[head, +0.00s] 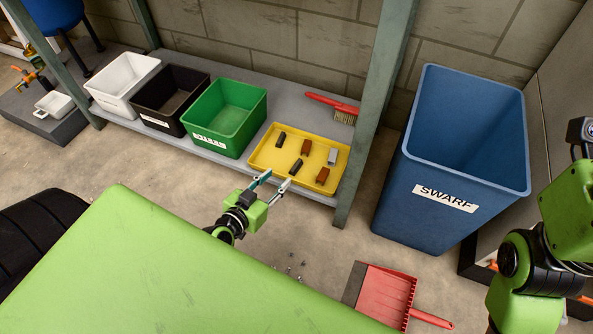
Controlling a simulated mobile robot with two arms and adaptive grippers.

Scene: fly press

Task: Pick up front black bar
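A yellow tray (262,158) lies on the low grey shelf and holds several small bars. The front black bar (296,167) lies near the tray's front edge. Another black bar (281,139) lies farther back to the left. Two brown bars (305,147) (322,176) and a grey bar (332,156) lie beside them. My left gripper (277,179) is open and empty, its two fingers apart and pointing at the tray's front edge. In the picture its fingertips are just below and left of the front black bar; no contact shows. My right arm shows at the right edge, but its gripper fingers do not.
White (121,84), black (167,99) and green (224,117) bins stand left of the tray. A red brush (332,104) lies behind it. A green shelf post (372,125) rises at right, beside the blue swarf bin (452,150). A red dustpan (385,292) lies on the floor.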

